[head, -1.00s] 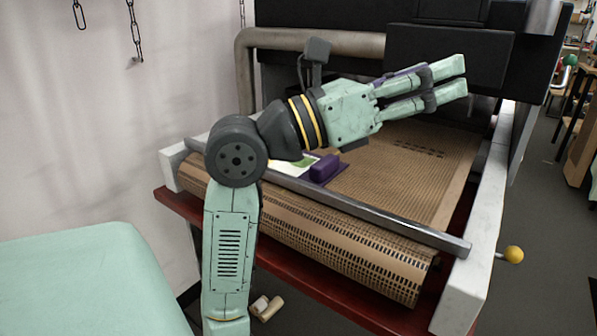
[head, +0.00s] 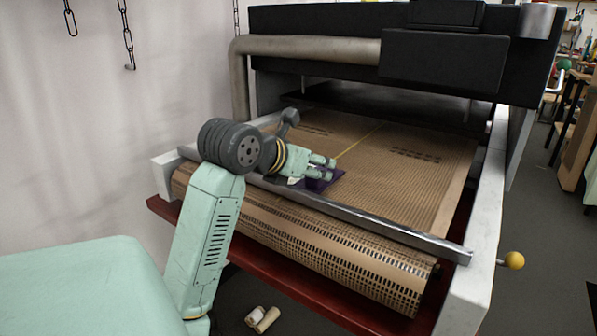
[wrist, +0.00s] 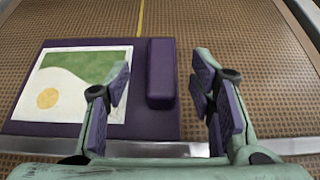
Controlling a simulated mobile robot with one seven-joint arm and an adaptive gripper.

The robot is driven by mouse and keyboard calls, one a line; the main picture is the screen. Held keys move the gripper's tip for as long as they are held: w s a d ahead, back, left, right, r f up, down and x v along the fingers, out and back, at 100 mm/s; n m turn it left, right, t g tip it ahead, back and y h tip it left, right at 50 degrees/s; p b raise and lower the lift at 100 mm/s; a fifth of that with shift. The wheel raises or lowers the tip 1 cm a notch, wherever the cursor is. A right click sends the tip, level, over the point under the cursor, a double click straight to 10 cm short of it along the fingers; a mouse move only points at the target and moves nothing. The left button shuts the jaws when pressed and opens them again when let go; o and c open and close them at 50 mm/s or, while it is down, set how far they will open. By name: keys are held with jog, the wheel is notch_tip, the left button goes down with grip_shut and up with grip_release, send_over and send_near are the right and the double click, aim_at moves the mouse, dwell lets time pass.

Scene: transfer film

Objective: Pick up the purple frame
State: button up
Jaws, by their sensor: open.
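The purple frame (wrist: 152,118) lies flat on the brown mesh belt, and part of it shows in the head view (head: 330,183). It is a dark purple plate with a raised purple block (wrist: 161,75) along its right side. A print (wrist: 75,85) with green, cream and a yellow circle lies on its left part. My gripper (wrist: 161,80) is open and empty. In the wrist view its fingers appear on either side of the block, the left one overlapping the print. I cannot tell the height above the frame. In the head view my gripper (head: 330,168) hides much of the frame.
The belt (head: 410,180) is bare to the right and behind. A metal bar (head: 380,228) crosses its front, close to my arm. A black machine hood (head: 440,65) stands over the back. A white side rail (head: 485,200) runs along the right.

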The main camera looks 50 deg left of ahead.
aim_at(321, 168)
jog(key=p+x, duration=0.1)
jog(key=x, duration=0.3)
jog(key=shift+w+f, duration=0.25)
grip_shut()
dwell(0.4)
